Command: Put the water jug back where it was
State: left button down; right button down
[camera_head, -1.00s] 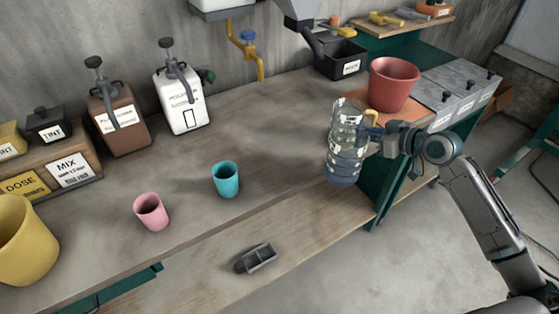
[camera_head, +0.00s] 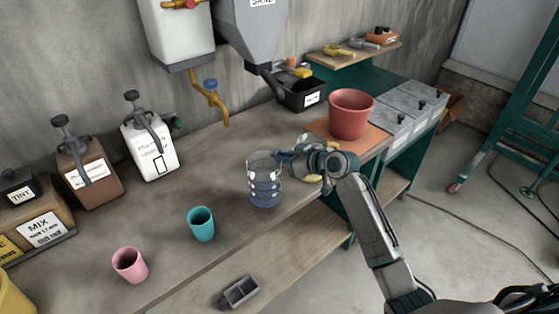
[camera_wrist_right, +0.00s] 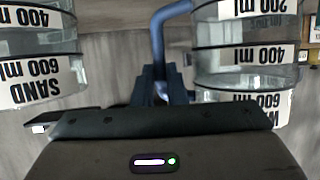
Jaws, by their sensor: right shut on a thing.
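The water jug (camera_head: 264,184) is clear with measuring bands and bluish contents. It is upright at the bench's front part; I cannot tell whether its base touches the top. My right gripper (camera_head: 291,157) is to its right, shut on its blue handle. In the right wrist view the blue handle (camera_wrist_right: 157,38) runs down between the fingers, and the water jug (camera_wrist_right: 238,60) shows upside down at right. A second clear jug, marked SAND (camera_wrist_right: 36,60), shows at left there. In the head view a yellow handle (camera_head: 312,178) shows beneath my gripper, which hides most of what is behind. My left gripper is not in view.
A red pot (camera_head: 351,114) stands on an orange mat (camera_head: 376,146) behind right. A teal cup (camera_head: 201,225) and a pink cup (camera_head: 130,266) stand to the left. A yellow tap (camera_head: 217,100) hangs over the back. The bench (camera_head: 205,165) is clear left of the jug.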

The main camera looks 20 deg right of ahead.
jog(key=f, duration=0.1)
jog(key=a+f+p, duration=0.1)
jog(key=f+p, duration=0.1)
jog(key=shift+w+a+f, duration=0.25)
jog(key=shift+w+f, duration=0.1)
jog(key=shift+w, duration=0.05)
jog(key=c, duration=1.5)
grip_release()
jog(key=shift+f, duration=0.1)
jog(key=shift+o, duration=0.2)
